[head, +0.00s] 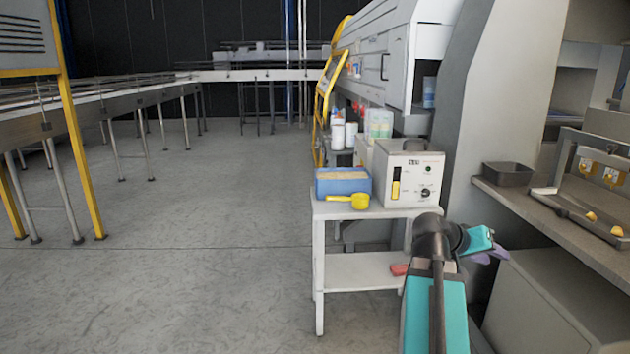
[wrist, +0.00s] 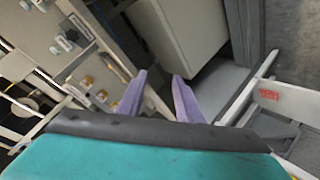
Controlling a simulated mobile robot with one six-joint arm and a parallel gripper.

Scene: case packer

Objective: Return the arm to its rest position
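My arm (head: 436,290), teal and black, rises at the lower right of the head view, in front of the white cart's right side. My gripper (head: 492,254) points to the right there, and its purple fingers are partly hidden behind the teal wrist. In the wrist view the two purple fingers of my gripper (wrist: 160,88) stand apart with nothing between them. The gripper is in the air, between the cart and the grey counter on the right.
The white cart (head: 326,214) holds a blue box (head: 343,186), a yellow scoop (head: 350,201) and a cream control box (head: 408,170). A red item (head: 399,269) lies on its lower shelf. A counter (head: 560,214) with a dark tray (head: 507,173) stands at right. Open floor lies left.

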